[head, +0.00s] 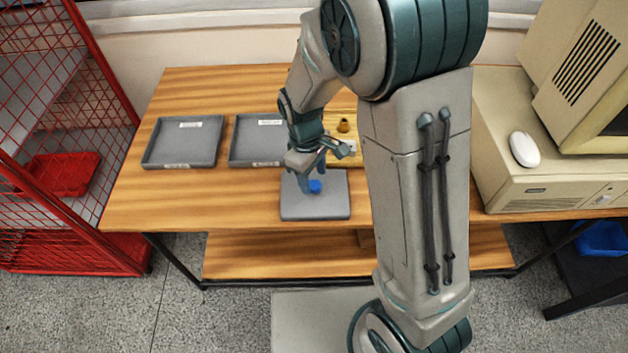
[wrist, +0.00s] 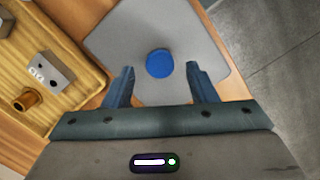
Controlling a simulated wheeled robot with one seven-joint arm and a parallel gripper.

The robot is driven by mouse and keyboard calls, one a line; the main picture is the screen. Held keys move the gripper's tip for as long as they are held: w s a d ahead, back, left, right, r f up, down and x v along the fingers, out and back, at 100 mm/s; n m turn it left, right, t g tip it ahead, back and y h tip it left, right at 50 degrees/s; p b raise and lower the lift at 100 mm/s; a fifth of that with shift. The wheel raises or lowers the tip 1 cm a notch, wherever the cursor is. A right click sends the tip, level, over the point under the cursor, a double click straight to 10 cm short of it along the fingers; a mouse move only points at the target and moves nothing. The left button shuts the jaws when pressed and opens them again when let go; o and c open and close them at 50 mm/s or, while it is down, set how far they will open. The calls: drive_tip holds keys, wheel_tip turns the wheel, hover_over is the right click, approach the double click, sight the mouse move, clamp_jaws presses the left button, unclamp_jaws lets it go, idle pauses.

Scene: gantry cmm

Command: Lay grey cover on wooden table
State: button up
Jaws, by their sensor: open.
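The grey cover (head: 330,205) lies flat on the wooden table (head: 190,212), near its front edge. It has a round blue knob (head: 315,186) in its middle. In the wrist view the cover (wrist: 205,30) fills the upper middle, with its blue knob (wrist: 159,63) just beyond and between my fingertips. My gripper (head: 318,170) is above the cover, and its blue fingers (wrist: 160,80) are spread apart with nothing between them. My arm hides part of the table to the right of the cover.
Two grey trays stand left on the table, one farther left (head: 183,140) and one nearer (head: 252,140). A yellow wooden tray (wrist: 60,60) with a metal block (wrist: 45,70) and a brass piece (wrist: 28,100) lies behind the cover. A beige computer (head: 545,185) stands right; a red mesh rack (head: 75,120) stands left.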

wheel_tip(320, 180, up, 8)
drive_tip(key=s+d+r+m+t+y, duration=0.1)
drive_tip(key=s+d+r+m+t, duration=0.2)
drive_tip(key=s+d+r+m, duration=0.5)
drive_tip(key=shift+s+d+r+m, duration=0.35)
drive_tip(key=shift+s+d+m, duration=1.15)
drive_tip(key=shift+s+d, duration=0.65)
